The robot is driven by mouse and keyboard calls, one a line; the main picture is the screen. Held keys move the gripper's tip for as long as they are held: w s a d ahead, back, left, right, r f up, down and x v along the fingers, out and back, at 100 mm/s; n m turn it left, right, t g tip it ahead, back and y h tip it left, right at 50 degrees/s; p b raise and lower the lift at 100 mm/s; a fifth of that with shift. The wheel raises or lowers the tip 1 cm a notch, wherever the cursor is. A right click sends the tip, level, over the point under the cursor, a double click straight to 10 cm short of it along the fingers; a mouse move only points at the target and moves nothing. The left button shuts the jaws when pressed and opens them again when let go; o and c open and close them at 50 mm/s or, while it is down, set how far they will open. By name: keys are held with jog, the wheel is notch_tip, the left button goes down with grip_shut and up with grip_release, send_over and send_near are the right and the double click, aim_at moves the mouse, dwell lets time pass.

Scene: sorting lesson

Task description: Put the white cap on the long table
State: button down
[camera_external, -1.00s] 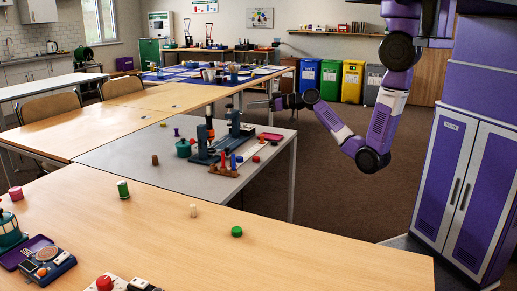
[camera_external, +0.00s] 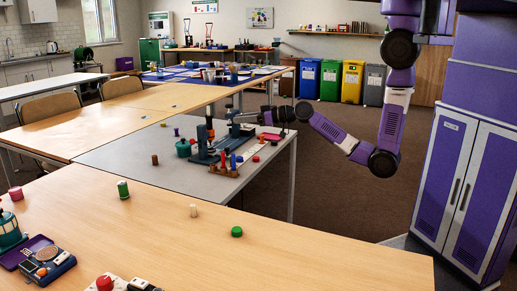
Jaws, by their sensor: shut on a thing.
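My gripper (camera_external: 240,116) is at the end of my outstretched arm, over the far right part of the grey-topped table (camera_external: 120,158), close to the blue stands. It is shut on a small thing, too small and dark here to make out. I cannot pick out a white cap for certain. A long wooden table (camera_external: 300,262) fills the foreground.
Blue stands (camera_external: 206,150), a teal pot (camera_external: 183,148) and a red tray (camera_external: 270,137) are on the grey table. Bins (camera_external: 330,80) line the back. The floor between grey table and cabinet is clear.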

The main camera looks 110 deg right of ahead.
jog(key=w+a+f+n+y, duration=0.1)
jog(key=a+f+n+y, duration=0.1)
jog(key=a, duration=1)
jog(key=w+a+f+n+t+y+p, duration=0.1)
jog(key=a+f, duration=0.4)
jog(key=a, duration=0.7)
jog(key=w+a+f+n+t+y, duration=0.1)
jog(key=w+a+f+n+y, duration=0.1)
jog(key=a, duration=1)
notch_tip(320, 180, down, 2)
jog(key=n+y, duration=0.1)
jog(key=y, duration=0.2)
jog(key=shift+a+f+p, duration=0.15)
jog(key=shift+a+p, duration=0.25)
